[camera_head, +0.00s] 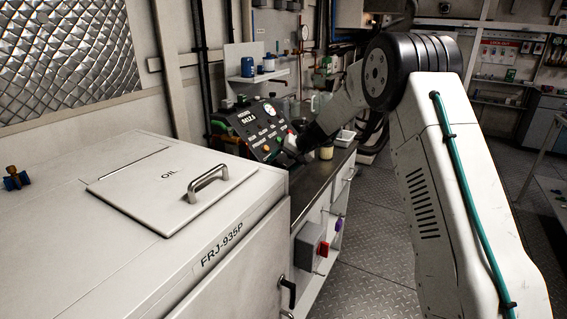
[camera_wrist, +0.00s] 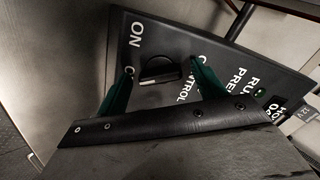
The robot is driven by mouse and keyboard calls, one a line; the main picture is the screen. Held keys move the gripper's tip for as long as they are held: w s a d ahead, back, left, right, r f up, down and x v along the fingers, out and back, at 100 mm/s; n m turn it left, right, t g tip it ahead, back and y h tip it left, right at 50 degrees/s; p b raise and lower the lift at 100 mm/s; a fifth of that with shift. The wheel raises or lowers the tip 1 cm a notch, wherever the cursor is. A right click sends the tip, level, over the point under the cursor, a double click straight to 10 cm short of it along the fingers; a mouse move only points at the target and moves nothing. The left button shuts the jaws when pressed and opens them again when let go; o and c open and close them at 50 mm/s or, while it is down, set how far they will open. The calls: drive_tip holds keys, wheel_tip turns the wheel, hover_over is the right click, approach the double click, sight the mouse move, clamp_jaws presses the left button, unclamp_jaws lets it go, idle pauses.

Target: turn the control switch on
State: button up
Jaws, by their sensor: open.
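The control switch (camera_wrist: 160,77) is a dark round knob with a pale-edged bar, on a black panel (camera_wrist: 125,38) in the wrist view. The switch is hidden there by my arm.
A large white cabinet (camera_head: 120,215) with an OIL lid and raised handle (camera_head: 208,183) fills the left front. A yellowish jar (camera_head: 326,151) and a white tray (camera_head: 345,138) stand on the bench right of my gripper. The floor (camera_head: 365,270) in front is clear.

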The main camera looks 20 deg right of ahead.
drive_tip(key=c, duration=1)
drive_tip(key=shift+m, duration=0.3)
drive_tip(key=m, duration=1.1)
drive_tip(key=shift+y, duration=0.3)
drive_tip(key=shift+d+m, duration=0.1)
drive_tip(key=shift+m, duration=0.2)
